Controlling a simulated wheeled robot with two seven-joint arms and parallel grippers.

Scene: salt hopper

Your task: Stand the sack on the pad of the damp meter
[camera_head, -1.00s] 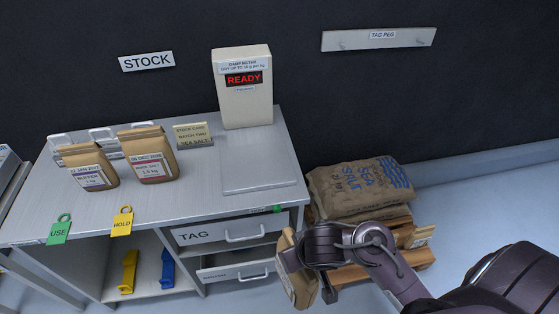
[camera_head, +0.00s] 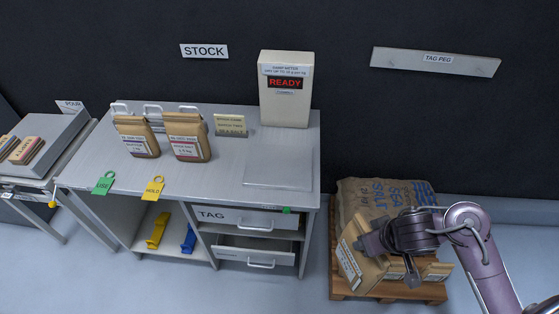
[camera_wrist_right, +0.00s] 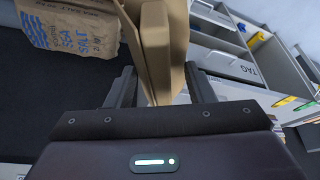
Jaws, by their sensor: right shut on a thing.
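My right gripper (camera_head: 366,240) is shut on a brown paper sack (camera_head: 352,262) with a white label, held tilted in front of the pallet, right of the bench. In the right wrist view the sack (camera_wrist_right: 158,50) stands between the two fingers of the gripper (camera_wrist_right: 160,88). The damp meter (camera_head: 285,95) is a cream box at the bench's back right, its display reading READY. Its flat grey pad (camera_head: 278,172) lies bare in front of it. The held sack is apart from the pad, lower and to its right. My left gripper is out of view.
Two labelled bags (camera_head: 137,137) and (camera_head: 188,138) and a stock card (camera_head: 230,125) stand left of the pad. Below are the TAG drawer (camera_head: 215,215) and a partly open drawer (camera_head: 258,250). A large sea salt sack (camera_head: 385,195) lies on a pallet (camera_head: 390,290).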

